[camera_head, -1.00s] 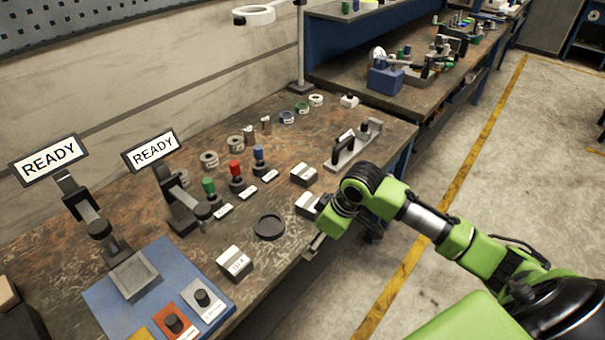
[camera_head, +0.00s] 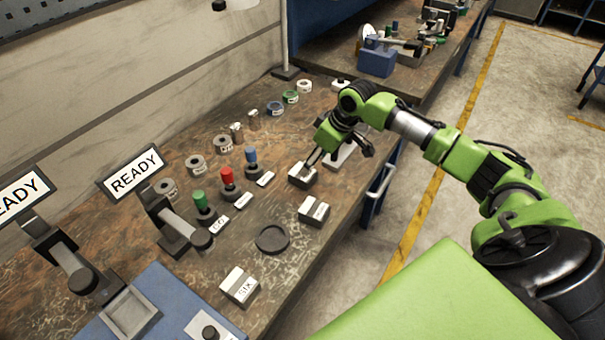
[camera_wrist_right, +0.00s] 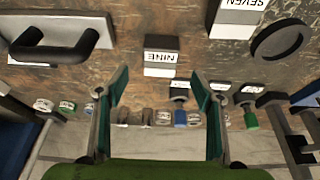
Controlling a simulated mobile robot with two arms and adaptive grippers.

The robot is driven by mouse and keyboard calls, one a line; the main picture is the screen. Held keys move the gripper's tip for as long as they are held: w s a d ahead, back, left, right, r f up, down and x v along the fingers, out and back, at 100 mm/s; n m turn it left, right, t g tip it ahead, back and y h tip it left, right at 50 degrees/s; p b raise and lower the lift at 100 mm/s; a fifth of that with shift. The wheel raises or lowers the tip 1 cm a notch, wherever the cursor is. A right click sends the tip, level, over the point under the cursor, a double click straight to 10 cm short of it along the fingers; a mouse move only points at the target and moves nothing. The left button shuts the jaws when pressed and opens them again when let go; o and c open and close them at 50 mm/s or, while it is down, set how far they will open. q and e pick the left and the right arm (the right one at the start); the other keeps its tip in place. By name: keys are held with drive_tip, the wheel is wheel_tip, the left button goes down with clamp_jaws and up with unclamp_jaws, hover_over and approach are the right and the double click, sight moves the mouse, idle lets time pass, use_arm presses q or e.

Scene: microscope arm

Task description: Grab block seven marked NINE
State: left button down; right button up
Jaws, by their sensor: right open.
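The block marked NINE (camera_wrist_right: 160,55) is dark with a white labelled lower part and lies on the worn bench. In the head view this block (camera_head: 302,176) sits just below my right gripper (camera_head: 311,160). In the right wrist view my right gripper (camera_wrist_right: 160,78) is open and empty, its fingertips either side of the block's line, with the block ahead between them. A separate block marked SEVEN (camera_wrist_right: 235,18) lies to the right there; it also shows in the head view (camera_head: 314,210). My left gripper is out of view.
A black handle on a grey base (camera_wrist_right: 60,42) lies beside the NINE block. A round dark dish (camera_head: 272,239), a block marked SIX (camera_head: 239,286), coloured-topped pegs (camera_head: 228,182) and tape rolls (camera_head: 196,165) are also on the bench. READY signs (camera_head: 134,172) stand left.

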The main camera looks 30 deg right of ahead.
sight(310, 175)
drive_tip(key=x, duration=0.2)
drive_tip(key=shift+w+f, duration=0.2)
drive_tip(key=shift+f, duration=0.1)
drive_tip(key=shift+w+f, duration=0.2)
drive_tip(key=shift+f, duration=0.1)
drive_tip(key=shift+w+a+f+p, duration=0.25)
drive_tip(key=shift+f+p, duration=0.15)
drive_tip(key=shift+f, duration=0.1)
drive_tip(key=shift+w+a+f+p, duration=0.3)
drive_tip(key=shift+f+p, duration=0.1)
drive_tip(key=shift+f, duration=0.1)
drive_tip(key=shift+x, duration=1.05)
drive_tip(key=shift+w+f, duration=0.1)
drive_tip(key=shift+f, duration=0.15)
drive_tip(key=shift+c, duration=0.3)
clamp_jaws()
drive_tip(key=shift+w+r, duration=0.1)
drive_tip(key=shift+r, duration=0.1)
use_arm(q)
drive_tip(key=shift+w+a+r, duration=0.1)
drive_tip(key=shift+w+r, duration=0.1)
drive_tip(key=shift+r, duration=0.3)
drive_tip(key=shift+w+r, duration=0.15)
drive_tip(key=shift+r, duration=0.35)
use_arm(e)
drive_tip(key=shift+d, duration=0.1)
